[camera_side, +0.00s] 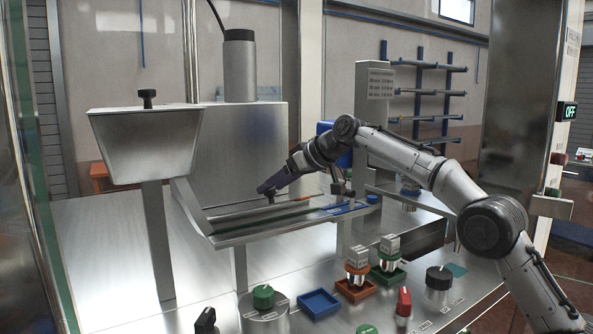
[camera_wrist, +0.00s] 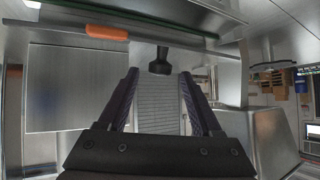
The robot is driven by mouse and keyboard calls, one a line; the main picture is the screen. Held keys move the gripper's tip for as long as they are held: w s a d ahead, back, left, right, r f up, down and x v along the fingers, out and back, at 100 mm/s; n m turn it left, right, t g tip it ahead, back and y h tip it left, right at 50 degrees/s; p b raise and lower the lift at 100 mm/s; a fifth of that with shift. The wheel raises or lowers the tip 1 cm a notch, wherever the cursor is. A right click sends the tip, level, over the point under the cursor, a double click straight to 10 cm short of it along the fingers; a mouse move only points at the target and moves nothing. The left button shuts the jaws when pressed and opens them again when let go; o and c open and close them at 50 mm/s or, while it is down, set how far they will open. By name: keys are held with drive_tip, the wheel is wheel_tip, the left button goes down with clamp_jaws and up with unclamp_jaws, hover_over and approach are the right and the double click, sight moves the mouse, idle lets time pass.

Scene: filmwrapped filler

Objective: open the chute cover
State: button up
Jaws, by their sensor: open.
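The metal chute (camera_side: 230,237) runs across the middle of the side view. A long flat grey plate (camera_side: 245,209), which looks like its cover, lies along it. A dark knob (camera_side: 272,193) stands on this plate. My gripper (camera_side: 268,186) reaches down from the right, its dark fingertips close to the knob. In the wrist view my gripper (camera_wrist: 160,80) is open. A black knob (camera_wrist: 162,62) stands just ahead, in line with the gap between its fingers, and a ribbed grey strip (camera_wrist: 158,95) shows between them. I cannot tell whether the fingers touch the knob.
A metal hopper (camera_side: 146,140) with a black knob on top stands at left. An orange bar (camera_wrist: 107,32) lies beyond the fingers. In front are a green knob (camera_side: 263,297), a blue tray (camera_side: 319,303), orange and green trays holding parts, and a red switch (camera_side: 404,301).

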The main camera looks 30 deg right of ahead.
drive_tip(key=v, duration=1.2)
drive_tip(key=shift+s+d+r, duration=0.15)
drive_tip(key=shift+s+r, duration=0.05)
drive_tip(key=shift+s, duration=0.1)
drive_tip(key=shift+c, duration=0.2)
